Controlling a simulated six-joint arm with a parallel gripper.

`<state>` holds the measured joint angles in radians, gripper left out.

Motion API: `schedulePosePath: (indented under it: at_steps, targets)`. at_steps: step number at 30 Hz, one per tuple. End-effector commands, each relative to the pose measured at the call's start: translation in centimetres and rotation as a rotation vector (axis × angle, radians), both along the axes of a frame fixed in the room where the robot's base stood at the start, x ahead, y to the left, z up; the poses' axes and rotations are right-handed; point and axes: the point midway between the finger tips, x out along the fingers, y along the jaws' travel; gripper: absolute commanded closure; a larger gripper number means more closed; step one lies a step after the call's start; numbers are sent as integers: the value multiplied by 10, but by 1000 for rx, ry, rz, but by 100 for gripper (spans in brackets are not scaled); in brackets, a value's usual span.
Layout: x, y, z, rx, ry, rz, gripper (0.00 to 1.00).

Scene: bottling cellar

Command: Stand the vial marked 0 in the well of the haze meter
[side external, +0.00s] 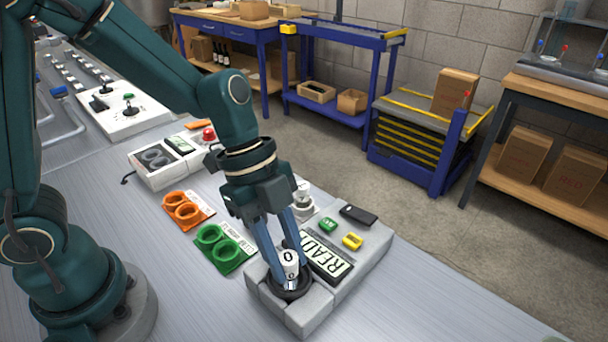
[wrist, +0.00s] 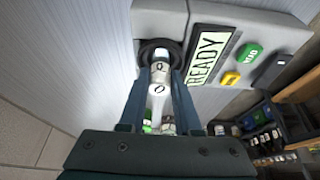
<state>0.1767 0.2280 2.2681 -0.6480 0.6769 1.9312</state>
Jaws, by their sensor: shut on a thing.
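The vial marked 0 (side external: 290,257) is white with black 0 marks and stands roughly upright between my fingers. My gripper (side external: 286,268) is shut on it, and the fingers also show on both sides of the vial (wrist: 159,80) in the wrist view. The haze meter (side external: 353,262) is a pale grey box with a READY display (side external: 327,258). Its well (side external: 290,294) is a black ring at the near left end, also seen in the wrist view (wrist: 146,50). The vial's lower end is at the ring; how deep it sits inside is hidden.
Green (side external: 325,225) and yellow (side external: 352,241) buttons and a black block (side external: 358,215) are on the meter. A green two-ring holder (side external: 226,250) and an orange one (side external: 187,209) lie to the left. A grey device (side external: 163,160) stands behind them.

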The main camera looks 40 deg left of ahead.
Motion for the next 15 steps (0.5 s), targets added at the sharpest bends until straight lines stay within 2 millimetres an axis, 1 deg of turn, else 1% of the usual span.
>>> schedulePosePath:
  at_steps: [15]
  targets:
    - [-1, 0, -15, 0, 2, 0, 100]
